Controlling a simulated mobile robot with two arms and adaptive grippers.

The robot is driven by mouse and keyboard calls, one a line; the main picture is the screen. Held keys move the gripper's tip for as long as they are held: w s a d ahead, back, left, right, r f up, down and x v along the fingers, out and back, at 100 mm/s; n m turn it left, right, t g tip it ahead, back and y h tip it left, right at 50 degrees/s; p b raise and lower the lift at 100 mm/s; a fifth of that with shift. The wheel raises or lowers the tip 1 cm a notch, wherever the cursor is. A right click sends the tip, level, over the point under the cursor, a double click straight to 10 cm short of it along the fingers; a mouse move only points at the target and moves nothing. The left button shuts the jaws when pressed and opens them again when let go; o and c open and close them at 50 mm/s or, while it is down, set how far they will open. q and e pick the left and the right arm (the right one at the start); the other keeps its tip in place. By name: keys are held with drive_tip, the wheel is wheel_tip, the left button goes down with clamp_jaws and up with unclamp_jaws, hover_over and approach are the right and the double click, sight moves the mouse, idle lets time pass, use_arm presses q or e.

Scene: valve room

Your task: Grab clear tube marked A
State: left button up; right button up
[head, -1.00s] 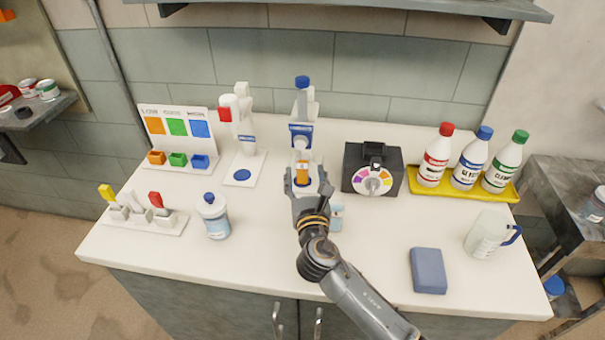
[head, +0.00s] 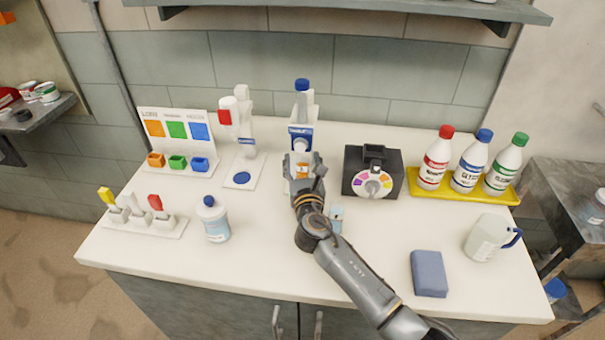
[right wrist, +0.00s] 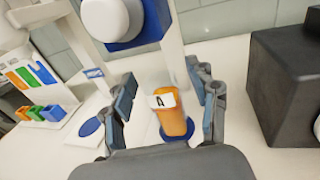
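The tube marked A (right wrist: 172,118) looks orange, with a white label bearing a black A. In the right wrist view it stands on a blue round pad (right wrist: 177,133) under the blue-capped dispenser (head: 301,130). My right gripper (right wrist: 165,88) is open, with one finger on each side of the tube. Gaps show between the fingers and the tube. In the head view the right gripper (head: 304,165) covers most of the tube; only a little orange shows. My left gripper is not in view.
A dark box with a colored dial (head: 373,172) stands close to the right of the gripper. A red-capped dispenser (head: 240,135) stands to the left. A blue-capped bottle (head: 213,220), a blue sponge (head: 429,273) and a jug (head: 486,238) are on the counter (head: 270,275).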

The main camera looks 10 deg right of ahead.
drive_tip(key=c, duration=1.1)
clamp_jaws()
